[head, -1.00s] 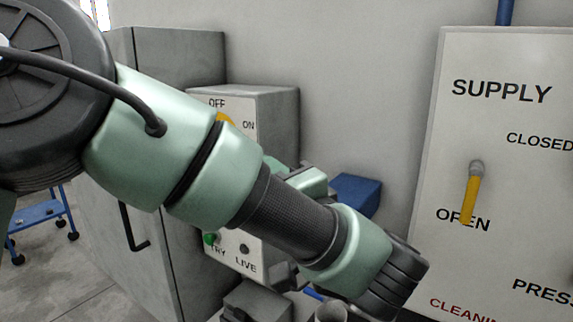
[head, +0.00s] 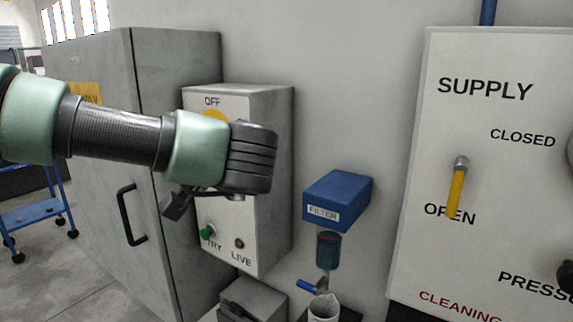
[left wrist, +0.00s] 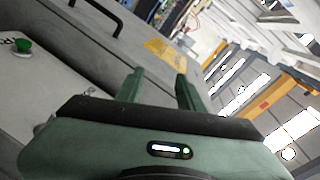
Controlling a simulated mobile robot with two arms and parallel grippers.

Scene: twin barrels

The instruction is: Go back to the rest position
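My left arm comes in from the left in the head view, with its wrist (head: 250,158) in front of the grey OFF/ON box (head: 268,180). My left gripper is mostly hidden behind the wrist there. In the left wrist view my left gripper (left wrist: 159,74) has its two green fingers apart, with nothing between them. My right gripper is in neither view.
The SUPPLY panel (head: 410,190) with a yellow lever (head: 456,190) stands at the right. A blue FILTER unit (head: 340,195) is on the wall beside it. A grey cabinet (head: 150,230) and a blue cart (head: 30,215) stand at the left.

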